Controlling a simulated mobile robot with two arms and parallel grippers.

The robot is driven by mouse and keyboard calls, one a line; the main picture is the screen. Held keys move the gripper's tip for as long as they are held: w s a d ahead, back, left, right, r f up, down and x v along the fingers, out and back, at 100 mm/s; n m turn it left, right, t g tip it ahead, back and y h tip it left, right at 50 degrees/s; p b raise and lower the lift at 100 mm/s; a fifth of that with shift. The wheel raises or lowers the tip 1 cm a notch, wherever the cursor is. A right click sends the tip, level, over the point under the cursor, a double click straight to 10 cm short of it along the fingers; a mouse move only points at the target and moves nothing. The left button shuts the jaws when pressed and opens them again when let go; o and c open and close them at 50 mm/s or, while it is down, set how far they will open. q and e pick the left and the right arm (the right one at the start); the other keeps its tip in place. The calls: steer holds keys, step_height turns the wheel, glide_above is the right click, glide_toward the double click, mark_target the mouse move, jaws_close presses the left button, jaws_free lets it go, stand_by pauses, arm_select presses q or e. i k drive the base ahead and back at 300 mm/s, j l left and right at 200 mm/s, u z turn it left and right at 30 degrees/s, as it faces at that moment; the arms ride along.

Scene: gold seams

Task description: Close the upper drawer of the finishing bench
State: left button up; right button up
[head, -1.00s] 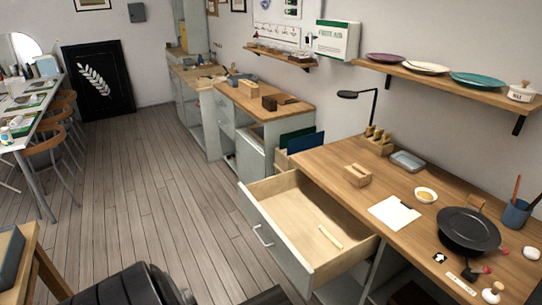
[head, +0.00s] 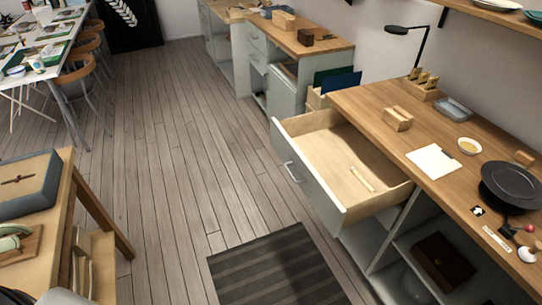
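The upper drawer (head: 313,181) of the finishing bench stands pulled far out from the bench front, over the floor. Its front panel is grey with a pale bar handle (head: 293,172). Inside the pale wooden box lies one small light stick (head: 361,179). The finishing bench (head: 379,128) has a wooden top and a grey body, with open shelves below and to the right of the drawer. Neither of my grippers shows in the head view.
A dark striped mat (head: 275,271) lies on the floor before the bench. A wooden table (head: 64,222) with a grey box (head: 29,184) stands at the left. The plank floor (head: 180,150) between is clear. A black pan (head: 511,185), white paper (head: 433,161) and a lamp (head: 414,38) are on the bench top.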

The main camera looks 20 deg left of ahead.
mark_target(318, 150)
steer(key=i+u, duration=0.35)
steer(key=i, duration=1.05)
